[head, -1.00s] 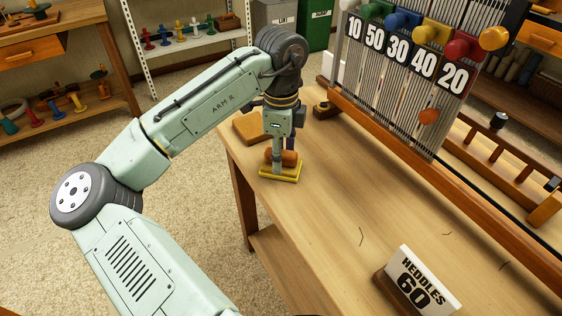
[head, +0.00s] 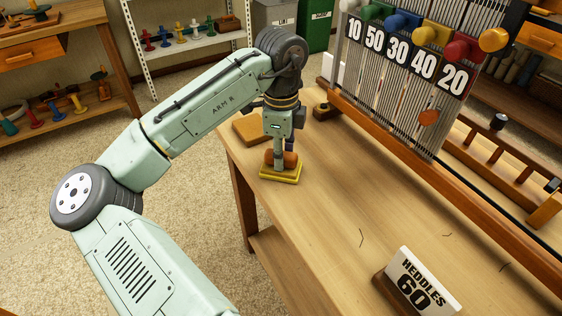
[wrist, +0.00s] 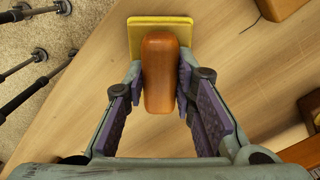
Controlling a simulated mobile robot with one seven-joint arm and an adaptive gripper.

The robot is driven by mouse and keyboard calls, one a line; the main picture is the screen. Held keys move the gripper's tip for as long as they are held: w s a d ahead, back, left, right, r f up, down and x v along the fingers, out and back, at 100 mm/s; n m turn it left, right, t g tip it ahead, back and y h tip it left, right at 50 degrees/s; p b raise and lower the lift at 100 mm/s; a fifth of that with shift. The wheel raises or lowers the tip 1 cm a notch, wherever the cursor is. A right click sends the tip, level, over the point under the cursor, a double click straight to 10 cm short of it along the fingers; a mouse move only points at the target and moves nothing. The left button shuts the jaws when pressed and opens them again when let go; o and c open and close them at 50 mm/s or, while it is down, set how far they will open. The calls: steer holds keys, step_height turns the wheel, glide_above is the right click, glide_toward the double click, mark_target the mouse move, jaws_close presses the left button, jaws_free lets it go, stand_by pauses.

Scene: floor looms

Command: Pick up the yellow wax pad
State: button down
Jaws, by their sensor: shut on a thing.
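The yellow wax pad (head: 281,174) is a flat yellow slab with an orange-brown block-shaped handle (head: 291,160) on top. It sits at the far left end of the wooden bench, and I cannot tell any gap beneath it. In the wrist view the pad (wrist: 134,36) shows at the top, with the handle (wrist: 160,72) running down from it. My gripper (wrist: 159,86) points down over the pad, its purple-lined fingers shut on the handle from both sides. In the head view my gripper (head: 279,158) partly hides the handle.
A flat tan block (head: 248,131) lies behind the pad, on the left. The loom frame with numbered cards (head: 397,62) stands along the right. A "HEDDLES 60" sign (head: 420,284) stands in front. The middle of the bench (head: 330,215) is mostly clear.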

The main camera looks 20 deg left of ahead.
steer(key=shift+r, duration=0.1)
steer(key=shift+r, duration=0.6)
step_height(320, 180, up, 2)
steer(key=shift+r+b, duration=0.2)
steer(key=shift+b, duration=0.1)
steer(key=s+a+r+b, duration=0.1)
steer(key=s+a, duration=0.1)
steer(key=s, duration=1.4)
steer(key=shift+a, duration=0.2)
